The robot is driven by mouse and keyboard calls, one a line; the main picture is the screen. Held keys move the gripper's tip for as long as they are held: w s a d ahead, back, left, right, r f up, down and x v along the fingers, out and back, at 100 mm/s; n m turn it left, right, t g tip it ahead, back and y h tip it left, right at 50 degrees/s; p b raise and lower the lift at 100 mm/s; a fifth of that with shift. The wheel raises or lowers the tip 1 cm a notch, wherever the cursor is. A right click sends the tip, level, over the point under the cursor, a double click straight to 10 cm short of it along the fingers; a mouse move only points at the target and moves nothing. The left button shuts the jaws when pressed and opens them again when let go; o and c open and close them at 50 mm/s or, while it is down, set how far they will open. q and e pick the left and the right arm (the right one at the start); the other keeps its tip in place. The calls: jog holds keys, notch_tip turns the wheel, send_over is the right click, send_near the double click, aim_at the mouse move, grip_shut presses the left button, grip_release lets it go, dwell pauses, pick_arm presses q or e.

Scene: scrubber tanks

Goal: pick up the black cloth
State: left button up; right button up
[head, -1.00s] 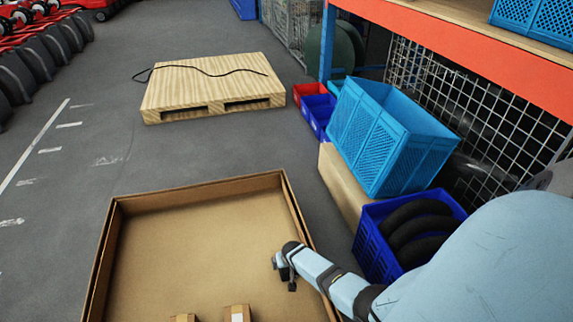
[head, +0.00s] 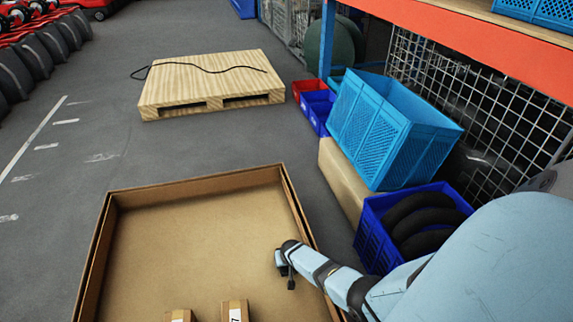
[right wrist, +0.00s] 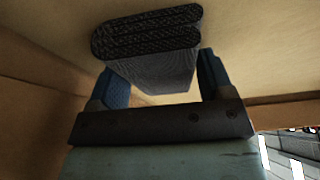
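The black cloth (right wrist: 150,40) is a folded, layered bundle in the right wrist view. It sits in front of my right gripper (right wrist: 165,85), between its two blue fingers, which stand apart. I cannot tell whether either finger touches it. In the head view my right gripper (head: 285,268) is inside the cardboard box (head: 225,184), near its right wall. My left gripper is not in view.
Two small cartons (head: 235,311) are at the box's near side. Right of the box stand a blue crate with black rings (head: 375,243) and a light-blue crate (head: 375,130). A wooden pallet (head: 210,85) lies beyond.

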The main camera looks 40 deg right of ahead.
jog(key=shift+c, duration=0.3)
jog(key=shift+r, duration=0.3)
notch_tip(320, 180, up, 6)
jog(key=p, duration=0.5)
jog(key=shift+r, duration=0.1)
pick_arm(q)
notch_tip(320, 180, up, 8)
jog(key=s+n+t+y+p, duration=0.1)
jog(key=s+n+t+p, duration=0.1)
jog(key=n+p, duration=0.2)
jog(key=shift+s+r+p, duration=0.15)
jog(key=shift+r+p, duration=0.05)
jog(key=shift+p, duration=1.4)
pick_arm(e)
notch_tip(320, 180, up, 13)
jog(key=shift+r, duration=0.1)
